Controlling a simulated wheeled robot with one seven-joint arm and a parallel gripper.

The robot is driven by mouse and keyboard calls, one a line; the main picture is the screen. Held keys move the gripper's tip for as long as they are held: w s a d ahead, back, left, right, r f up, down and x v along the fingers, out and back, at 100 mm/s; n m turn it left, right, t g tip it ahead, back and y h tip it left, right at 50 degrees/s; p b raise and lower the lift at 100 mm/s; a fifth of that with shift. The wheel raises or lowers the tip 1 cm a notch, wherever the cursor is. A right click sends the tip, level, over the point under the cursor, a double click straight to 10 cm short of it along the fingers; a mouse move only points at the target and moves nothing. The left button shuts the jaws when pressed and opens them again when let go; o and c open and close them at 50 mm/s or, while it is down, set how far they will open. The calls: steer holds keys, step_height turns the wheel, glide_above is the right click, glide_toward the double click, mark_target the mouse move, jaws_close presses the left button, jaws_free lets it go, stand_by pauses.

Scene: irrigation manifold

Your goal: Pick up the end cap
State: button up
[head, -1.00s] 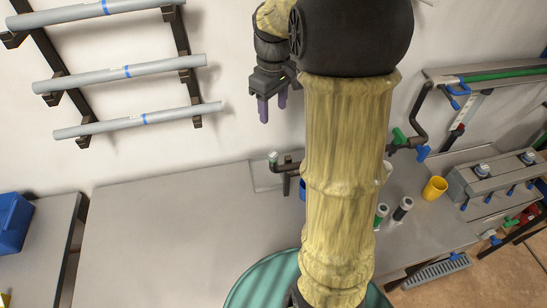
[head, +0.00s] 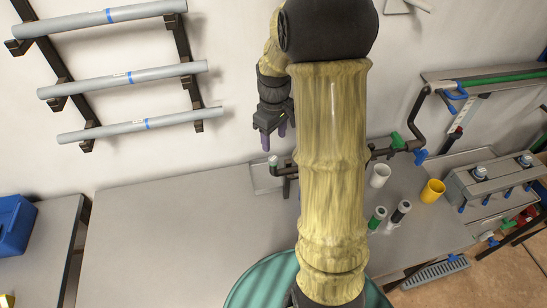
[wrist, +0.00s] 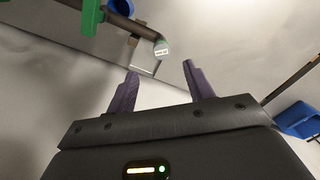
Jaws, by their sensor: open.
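What looks like the end cap (head: 273,160) is a small greenish-grey piece at the upturned left end of a dark pipe above the bench. In the wrist view the end cap (wrist: 161,47) shows a white label and lies just beyond the fingertips, between their lines. My gripper (head: 274,138) is a little above the cap in the head view, its purple fingers pointing down. In the wrist view my gripper (wrist: 160,69) is open, with nothing between the fingers. I cannot tell the exact gap to the cap.
The dark pipe (head: 288,171) runs behind my arm to a green-handled valve (head: 397,140). The grey bench (head: 170,235) is clear on the left.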

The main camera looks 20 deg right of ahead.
mark_target(275, 159)
steer(key=shift+f, duration=1.55)
steer(key=shift+p, duration=0.3)
steer(key=shift+s+f+p, duration=0.15)
steer(key=shift+f+p, duration=0.4)
steer(key=shift+f, duration=0.75)
steer(key=shift+s+f+p, duration=0.1)
steer(key=shift+f+p, duration=0.45)
steer(key=shift+f, duration=0.75)
steer(key=c, duration=1.1)
steer(key=shift+r, duration=0.1)
